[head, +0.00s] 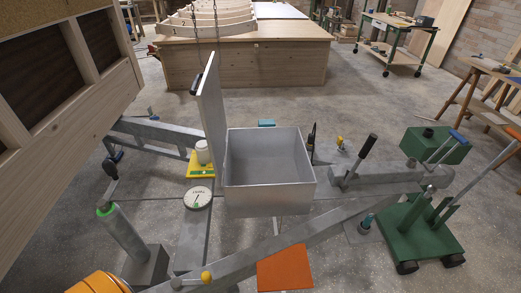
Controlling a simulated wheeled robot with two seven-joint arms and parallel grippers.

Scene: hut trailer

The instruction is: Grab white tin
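A small white cylinder (203,152), which looks like a white tin, stands upright on a yellow pad (200,170), just left of an open grey metal box (268,200). A round, flat white disc with dark lettering (198,198) lies on the grey frame nearer to me. I cannot tell whether it is the top of another tin. The box's raised lid (211,110) stands upright just right of the cylinder. The box looks empty. Neither of my grippers shows in the head view.
Grey drawbar beams (330,218) cross the floor around the box. A wooden hut wall (60,110) fills the upper left. A green wheeled stand (420,228) is at right. A lever handle (366,147) sticks up right of the box.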

